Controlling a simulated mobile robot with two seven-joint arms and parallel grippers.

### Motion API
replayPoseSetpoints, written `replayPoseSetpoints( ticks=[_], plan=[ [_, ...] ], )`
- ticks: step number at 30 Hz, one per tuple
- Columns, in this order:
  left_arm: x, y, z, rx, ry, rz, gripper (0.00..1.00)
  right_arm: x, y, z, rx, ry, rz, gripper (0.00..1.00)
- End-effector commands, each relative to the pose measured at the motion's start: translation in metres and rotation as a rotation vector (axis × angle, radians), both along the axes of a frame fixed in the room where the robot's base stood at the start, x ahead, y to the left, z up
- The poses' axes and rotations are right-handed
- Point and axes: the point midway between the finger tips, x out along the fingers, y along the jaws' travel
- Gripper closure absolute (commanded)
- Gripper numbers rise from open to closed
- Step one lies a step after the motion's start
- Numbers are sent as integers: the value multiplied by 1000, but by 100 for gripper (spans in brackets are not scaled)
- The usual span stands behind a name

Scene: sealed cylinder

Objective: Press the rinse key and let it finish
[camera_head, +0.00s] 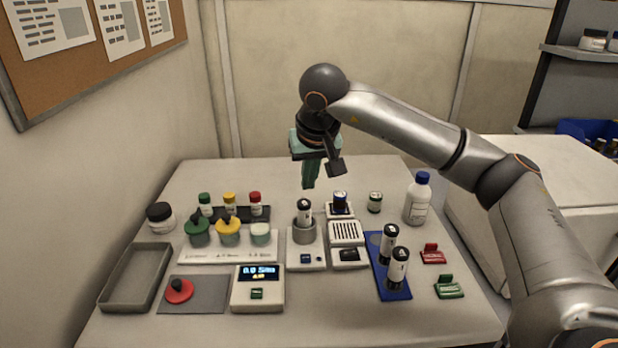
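My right gripper (310,182), with teal fingers, hangs above the back of the table, well clear of it. Only a narrow side of its fingers shows, so I cannot tell whether it is open. My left gripper is out of view. Small keys show on several white units: a blue one (305,259) on the unit with the round well, a dark one (349,254) on the grille unit, and a green one (257,294) below the lit display (258,273). Their labels are too small to read. A black-and-white cylinder (304,211) stands in the grey well (304,231).
Two more cylinders (389,243) (398,268) stand on a blue mat (387,291). Red (433,255) and green (449,288) clips and a blue-capped bottle (417,202) are at right. Capped jars (228,233), an empty tray (135,277) and a red knob (179,290) are at left.

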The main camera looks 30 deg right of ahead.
Motion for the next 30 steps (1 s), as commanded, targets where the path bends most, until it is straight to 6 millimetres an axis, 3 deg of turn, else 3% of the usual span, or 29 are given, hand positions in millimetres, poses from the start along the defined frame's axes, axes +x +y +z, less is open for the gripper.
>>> replayPoseSetpoints(
  ticks=[14,20,30],
  plan=[
    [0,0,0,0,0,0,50,-1,7,-6,62,-12,-73,100],
    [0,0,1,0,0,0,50,-3,25,-20,271,-43,-326,100],
    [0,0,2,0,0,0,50,-12,50,-39,692,-30,-898,100]
  ],
)
